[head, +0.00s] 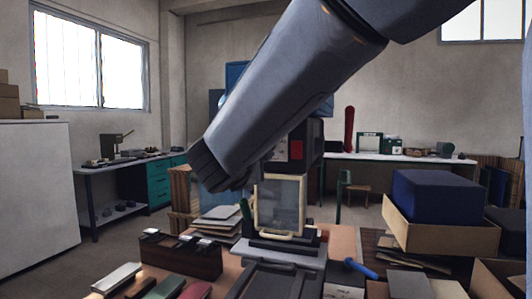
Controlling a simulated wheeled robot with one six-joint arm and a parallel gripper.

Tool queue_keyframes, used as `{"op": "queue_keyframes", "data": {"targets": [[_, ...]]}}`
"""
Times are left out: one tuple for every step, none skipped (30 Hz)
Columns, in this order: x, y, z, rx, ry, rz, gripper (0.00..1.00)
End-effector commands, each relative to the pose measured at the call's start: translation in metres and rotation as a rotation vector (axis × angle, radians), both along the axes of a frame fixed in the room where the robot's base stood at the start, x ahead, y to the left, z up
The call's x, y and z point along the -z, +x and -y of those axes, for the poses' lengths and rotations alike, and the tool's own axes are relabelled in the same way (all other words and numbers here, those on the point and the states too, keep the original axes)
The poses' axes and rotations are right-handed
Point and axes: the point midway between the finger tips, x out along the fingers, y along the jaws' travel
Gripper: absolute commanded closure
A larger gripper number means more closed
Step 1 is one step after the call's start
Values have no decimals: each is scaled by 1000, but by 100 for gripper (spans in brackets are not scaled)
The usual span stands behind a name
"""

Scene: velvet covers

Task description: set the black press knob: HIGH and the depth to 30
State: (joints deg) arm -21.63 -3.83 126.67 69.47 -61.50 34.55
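A dark press (307,143) with a red patch on its front stands on the bench in the middle, partly hidden behind my arm. Below it is a clear guard in a cream frame (282,205) with a yellowish handle at its lower edge. I cannot make out the black knob, its HIGH mark or any depth scale; my arm covers the press's upper part. My arm crosses from the upper right down to the left in front of the press. My gripper is not visible, hidden by the arm links.
On the bench (342,240), a dark slotted box (180,255) and stacked sheets (217,218) stand to the left. A blue-handled tool (360,268) lies to the right. A wooden crate (440,236) holds a dark blue block (437,194) at the right.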

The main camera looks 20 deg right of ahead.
Motion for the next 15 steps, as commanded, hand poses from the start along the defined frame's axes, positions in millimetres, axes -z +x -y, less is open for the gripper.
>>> {"op": "queue_keyframes", "data": {"targets": [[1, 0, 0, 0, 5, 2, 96], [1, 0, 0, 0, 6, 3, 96], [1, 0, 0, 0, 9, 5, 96], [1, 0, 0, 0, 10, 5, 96], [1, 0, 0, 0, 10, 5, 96], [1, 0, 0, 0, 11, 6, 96], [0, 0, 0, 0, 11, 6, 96], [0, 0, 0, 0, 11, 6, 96], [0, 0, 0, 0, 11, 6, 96], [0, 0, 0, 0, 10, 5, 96], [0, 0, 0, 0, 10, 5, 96], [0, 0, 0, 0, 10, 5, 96], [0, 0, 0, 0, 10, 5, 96], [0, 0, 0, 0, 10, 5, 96], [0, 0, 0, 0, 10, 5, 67]]}}
